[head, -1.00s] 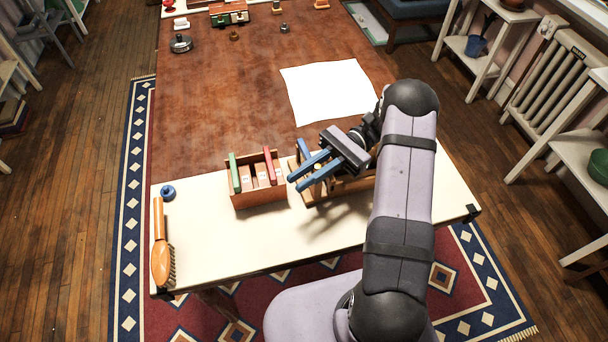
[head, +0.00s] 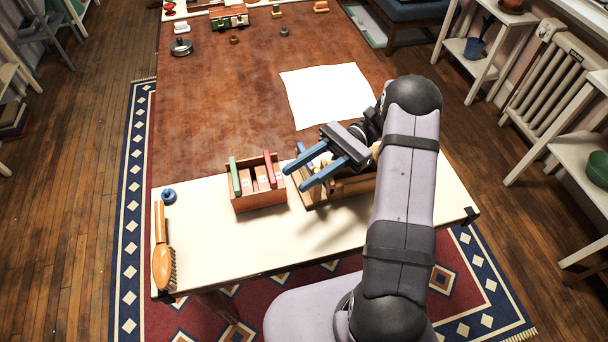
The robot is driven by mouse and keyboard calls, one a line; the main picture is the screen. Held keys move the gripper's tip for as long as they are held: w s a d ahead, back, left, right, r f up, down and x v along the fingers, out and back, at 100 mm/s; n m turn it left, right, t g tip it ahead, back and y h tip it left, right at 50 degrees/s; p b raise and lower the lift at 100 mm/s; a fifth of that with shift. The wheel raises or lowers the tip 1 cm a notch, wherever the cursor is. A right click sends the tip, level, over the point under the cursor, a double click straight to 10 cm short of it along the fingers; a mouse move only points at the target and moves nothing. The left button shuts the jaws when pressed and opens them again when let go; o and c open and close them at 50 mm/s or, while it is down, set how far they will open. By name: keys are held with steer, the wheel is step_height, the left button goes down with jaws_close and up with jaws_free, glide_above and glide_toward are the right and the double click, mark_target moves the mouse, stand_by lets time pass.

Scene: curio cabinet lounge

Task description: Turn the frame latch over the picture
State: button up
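My gripper (head: 294,178) is open and empty, with two blue fingers pointing left and a clear gap between them. It hangs over the wooden holder (head: 318,201) on the cream strip of the table and hides much of it. A blue upright piece (head: 300,148) shows at that holder's left end, behind the fingers. Left of it stands a reddish-brown wooden box (head: 258,201) with a green bar (head: 235,176) and a red bar (head: 269,169). I cannot tell which piece is the frame latch, and no picture is clearly visible. Contact with the fingers cannot be told.
A white sheet (head: 328,95) lies on the brown tabletop behind the gripper. An orange brush (head: 161,262) and a blue round piece (head: 169,195) lie at the left. Small objects stand at the far end. The cream strip in front is largely clear.

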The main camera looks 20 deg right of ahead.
step_height(320, 180, up, 7)
steer(key=p, duration=0.6)
stand_by(0.3)
steer(key=s+a+f+n+h, duration=0.3)
steer(key=s+n+h, duration=0.1)
steer(key=s+h, duration=0.3)
steer(key=s+d+f+n+t+h, duration=0.2)
steer(key=d+n+t+h, duration=0.4)
steer(key=n+h, duration=0.3)
steer(key=shift+s+f+t, duration=0.25)
steer(key=shift+s+t, duration=0.4)
steer(key=shift+t, duration=0.05)
